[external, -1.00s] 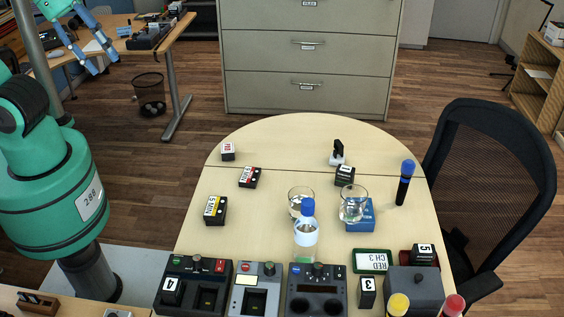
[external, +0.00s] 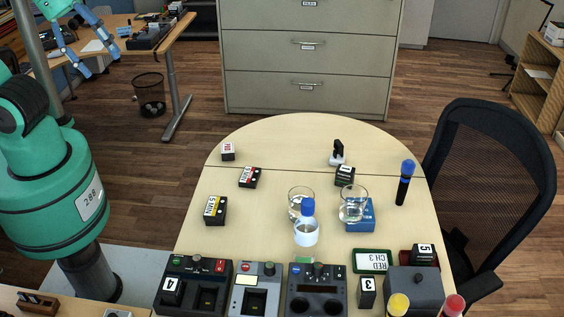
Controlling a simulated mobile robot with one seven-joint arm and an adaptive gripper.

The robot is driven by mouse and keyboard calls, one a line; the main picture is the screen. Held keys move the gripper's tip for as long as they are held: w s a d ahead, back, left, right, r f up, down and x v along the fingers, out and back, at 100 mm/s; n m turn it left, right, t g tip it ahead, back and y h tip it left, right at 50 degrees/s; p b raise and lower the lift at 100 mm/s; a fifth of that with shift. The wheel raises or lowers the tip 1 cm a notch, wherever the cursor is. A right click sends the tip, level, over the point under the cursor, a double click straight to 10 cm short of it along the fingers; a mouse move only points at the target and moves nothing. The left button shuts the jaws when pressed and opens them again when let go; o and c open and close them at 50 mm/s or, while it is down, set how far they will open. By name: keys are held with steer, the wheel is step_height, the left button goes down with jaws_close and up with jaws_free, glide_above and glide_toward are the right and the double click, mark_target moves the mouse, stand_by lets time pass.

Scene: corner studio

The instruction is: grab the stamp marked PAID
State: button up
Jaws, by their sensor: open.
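A small dark block with a white top and red lettering (external: 228,151) sits at the far left of the rounded table; its lettering is too small to read surely. A small stamp-like object with a black upright handle and white base (external: 338,154) stands at the far right; no marking on it is readable. I cannot tell for certain which one is marked PAID. My gripper (external: 102,66) is at the upper left, raised and away from the rounded table. Its blue fingers are apart, with nothing between them.
On the table (external: 265,140) are a red-labelled block (external: 248,177), a yellow-labelled block (external: 215,210), two glasses, a blue-capped bottle (external: 306,234) and a blue marker (external: 404,184). Several devices line the front. A black chair (external: 500,175) stands right. The table's far middle is clear.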

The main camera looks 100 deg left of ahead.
steer(key=w+a+f+g, duration=0.2)
steer(key=w+a+f, duration=0.3)
steer(key=w+a, duration=0.45)
steer(key=n+g+b, duration=0.3)
steer(key=g, duration=0.1)
glide_above(228, 148)
step_height(228, 148, down, 35)
steer(key=shift+r, duration=0.15)
steer(key=shift+a, duration=0.1)
steer(key=shift+f+b, duration=0.65)
steer(key=shift+f, duration=3.65)
